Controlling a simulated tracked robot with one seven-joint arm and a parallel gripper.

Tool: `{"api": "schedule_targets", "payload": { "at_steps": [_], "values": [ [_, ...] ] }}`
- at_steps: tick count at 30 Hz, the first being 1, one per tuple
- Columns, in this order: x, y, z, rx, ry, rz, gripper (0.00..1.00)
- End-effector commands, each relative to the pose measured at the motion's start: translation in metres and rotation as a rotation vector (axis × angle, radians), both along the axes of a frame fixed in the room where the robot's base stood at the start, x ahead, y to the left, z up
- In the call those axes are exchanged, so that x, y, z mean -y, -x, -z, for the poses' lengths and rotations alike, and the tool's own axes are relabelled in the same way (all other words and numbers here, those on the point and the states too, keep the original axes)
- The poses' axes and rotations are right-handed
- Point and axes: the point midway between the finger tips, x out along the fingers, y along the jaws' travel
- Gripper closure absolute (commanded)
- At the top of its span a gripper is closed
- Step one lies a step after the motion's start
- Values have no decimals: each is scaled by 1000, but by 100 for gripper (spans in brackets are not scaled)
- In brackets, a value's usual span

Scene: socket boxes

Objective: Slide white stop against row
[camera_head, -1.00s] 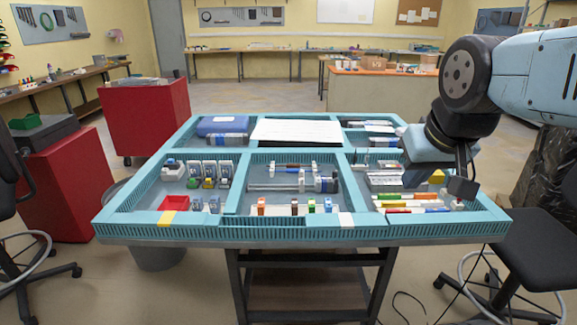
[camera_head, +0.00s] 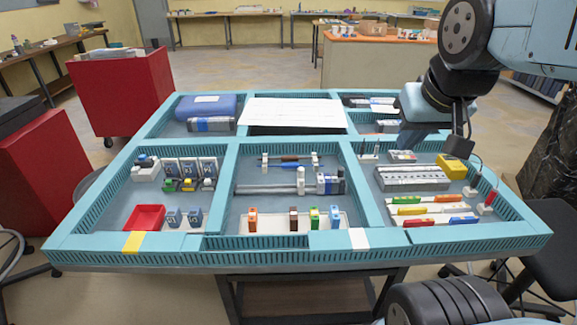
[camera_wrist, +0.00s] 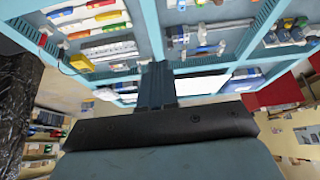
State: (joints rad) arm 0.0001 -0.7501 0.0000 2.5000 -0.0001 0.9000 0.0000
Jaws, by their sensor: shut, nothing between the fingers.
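A pale rail (camera_head: 265,189) lies across the middle compartment of the blue tray table. A short row of grey and blue blocks (camera_head: 328,184) sits at its right end. A small upright white piece (camera_head: 300,181), which looks like the white stop, stands on the rail left of the row, with a narrow gap that is hard to judge. The rail also shows in the wrist view (camera_wrist: 225,27). My gripper (camera_head: 459,151) is shut and empty above the right compartment, away from the rail and to its right. It points toward the table in the wrist view (camera_wrist: 156,72).
Dividers (camera_head: 360,185) separate the compartments. A white tray (camera_head: 285,223) with coloured blocks lies in front of the rail. The right compartment holds a grey slotted block (camera_head: 412,178), a yellow box (camera_head: 452,167) and coloured strips. A red bin (camera_head: 145,217) sits at left.

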Motion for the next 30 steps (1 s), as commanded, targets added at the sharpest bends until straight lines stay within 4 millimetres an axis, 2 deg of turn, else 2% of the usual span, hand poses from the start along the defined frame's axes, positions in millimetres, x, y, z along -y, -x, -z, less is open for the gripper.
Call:
{"api": "schedule_targets", "payload": {
  "at_steps": [7,11,20,30],
  "values": [
    [-1,-3,-1,-7,8,-11,100],
    [-5,-16,-2,-43,46,-64,100],
    [-34,-77,2,-198,220,-325,100],
    [-89,-150,29,-371,399,-662,100]
  ]
}}
